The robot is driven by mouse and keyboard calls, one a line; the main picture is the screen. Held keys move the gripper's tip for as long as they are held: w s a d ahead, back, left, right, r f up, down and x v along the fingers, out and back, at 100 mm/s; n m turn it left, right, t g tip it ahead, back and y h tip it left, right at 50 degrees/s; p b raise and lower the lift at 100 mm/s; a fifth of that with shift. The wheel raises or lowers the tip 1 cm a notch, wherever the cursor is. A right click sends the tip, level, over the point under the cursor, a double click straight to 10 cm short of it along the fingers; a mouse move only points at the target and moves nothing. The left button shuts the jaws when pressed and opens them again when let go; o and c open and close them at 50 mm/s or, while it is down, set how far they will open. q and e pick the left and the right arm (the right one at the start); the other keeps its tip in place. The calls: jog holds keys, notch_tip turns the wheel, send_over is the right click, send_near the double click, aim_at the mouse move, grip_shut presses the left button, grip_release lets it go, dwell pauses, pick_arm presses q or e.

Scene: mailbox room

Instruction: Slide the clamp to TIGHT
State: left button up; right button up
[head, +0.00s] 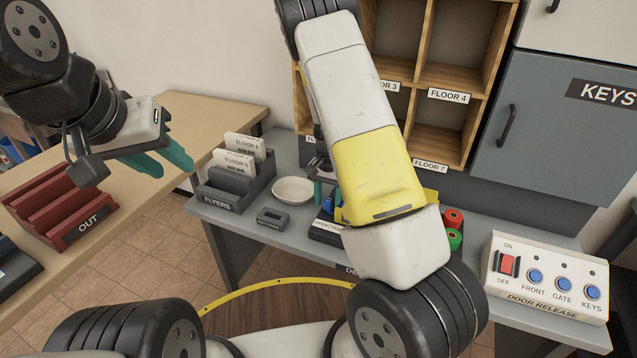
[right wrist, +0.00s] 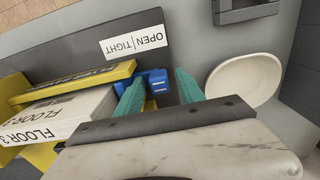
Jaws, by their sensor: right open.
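The blue clamp (right wrist: 156,80) shows in the right wrist view, beside the white OPEN|TIGHT label (right wrist: 135,41) on a dark base. It sits beside a yellow holder (right wrist: 68,82) with white FLOOR 3 cards (right wrist: 60,117). In the head view a bit of blue (head: 327,205) shows by my right forearm. My right gripper (right wrist: 159,89) is open, with one teal finger on each side of the clamp; I cannot tell whether they touch it. In the head view my right arm mostly hides it. My left gripper (head: 172,168) is open and empty over the wooden table.
A white bowl (head: 293,190) stands close to my right gripper. The FLYERS rack (head: 222,198), a small grey device (head: 272,219), red and green rolls (head: 453,219) and the door release panel (head: 548,283) are on the grey desk. A red OUT tray (head: 68,215) is at left.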

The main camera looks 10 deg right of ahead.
grip_shut()
dwell(1.4)
